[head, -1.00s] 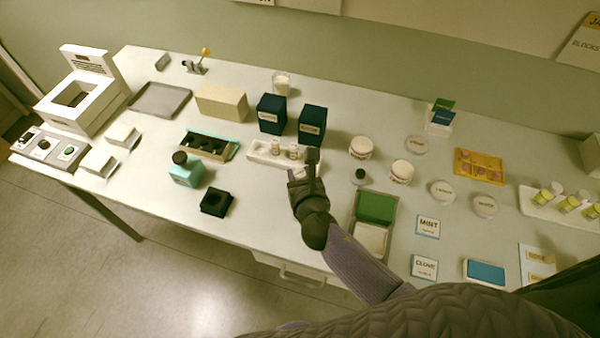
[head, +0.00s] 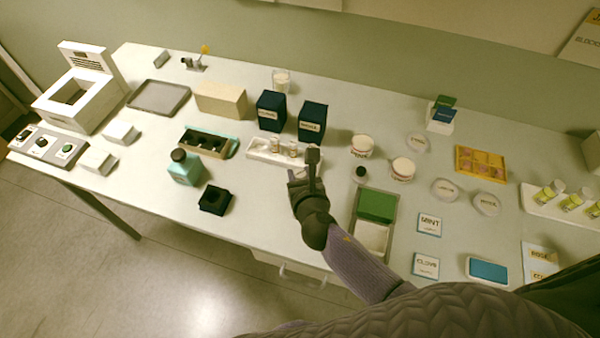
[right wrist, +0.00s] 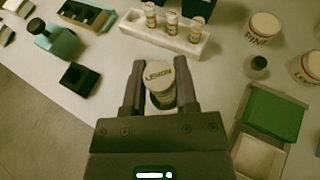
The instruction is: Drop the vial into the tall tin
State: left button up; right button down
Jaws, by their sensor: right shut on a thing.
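My right gripper (head: 308,165) is just in front of the white vial rack (head: 257,155) in the head view. In the right wrist view, my right gripper (right wrist: 159,85) is shut on a vial (right wrist: 160,86) with a pale, lettered top; the jaws hide its sides. Two tall dark blue tins stand behind the rack: a left one (head: 271,111) and a right one (head: 312,122). Both have light labels, too small to read surely. Other vials (right wrist: 172,22) stand upright in the rack. My left gripper is not in view.
Round white tubs (head: 362,146) stand right of the rack. A green-and-white tray (head: 376,207) lies right of my gripper. A teal bottle (head: 186,167) and a black square holder (head: 215,199) are to the left. A beige block (head: 221,100) is at the back.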

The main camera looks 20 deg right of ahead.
jog(key=shift+f+b, duration=0.75)
jog(key=shift+f, duration=0.15)
dwell(0.3)
jog(key=shift+c, duration=1.5)
grip_release()
jog(key=shift+r, duration=0.15)
notch_tip(320, 180, up, 9)
jog(key=p, duration=0.9)
jog(key=shift+p, duration=0.35)
